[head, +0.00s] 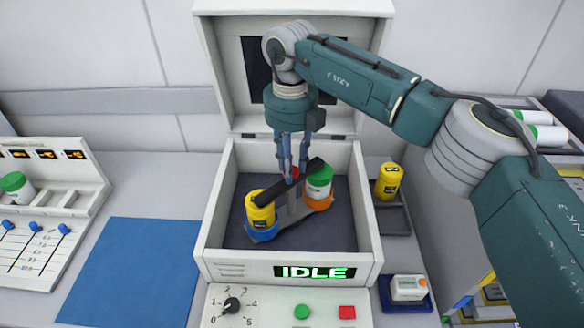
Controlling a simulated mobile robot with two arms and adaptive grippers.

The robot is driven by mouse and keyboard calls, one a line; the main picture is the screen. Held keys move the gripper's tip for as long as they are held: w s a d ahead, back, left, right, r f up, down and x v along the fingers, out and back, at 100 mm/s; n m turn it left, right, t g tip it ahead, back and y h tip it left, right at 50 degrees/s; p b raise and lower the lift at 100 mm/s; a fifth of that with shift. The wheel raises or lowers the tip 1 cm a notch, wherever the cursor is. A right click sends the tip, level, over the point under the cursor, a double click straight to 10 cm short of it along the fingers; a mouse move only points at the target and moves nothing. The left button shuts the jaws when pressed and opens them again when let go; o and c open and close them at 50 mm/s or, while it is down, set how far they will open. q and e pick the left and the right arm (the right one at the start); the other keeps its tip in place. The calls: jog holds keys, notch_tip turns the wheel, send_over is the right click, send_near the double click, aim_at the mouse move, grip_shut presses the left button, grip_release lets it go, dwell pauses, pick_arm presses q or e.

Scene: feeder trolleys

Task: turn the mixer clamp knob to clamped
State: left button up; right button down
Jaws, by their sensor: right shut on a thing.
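The mixer (213,226) is a white box with its lid up and a dark inside. In it a grey holder (296,213) carries a yellow jar (260,208) in a blue cup and a white jar with a green lid (319,182) in an orange cup. A black clamp bar (270,194) lies slantwise across the middle, between and partly over the jars. The red clamp knob (294,171) shows only in part at the bar's middle, behind the fingers. My right gripper (292,176) points down from above, shut on the knob. My left gripper is not in view.
The mixer's display (314,272) reads IDLE, above a black dial (231,305), a green button (302,312) and a red button (347,312). A yellow jar (387,182) stands in a tray at right. A blue mat (135,270) lies bare at left.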

jog(key=shift+w+r+m+b, duration=0.1)
jog(key=shift+m+b, duration=0.2)
jog(key=shift+m, duration=0.7)
jog(key=c, duration=1.3)
grip_release()
jog(key=shift+c, duration=0.2)
notch_tip(320, 180, up, 12)
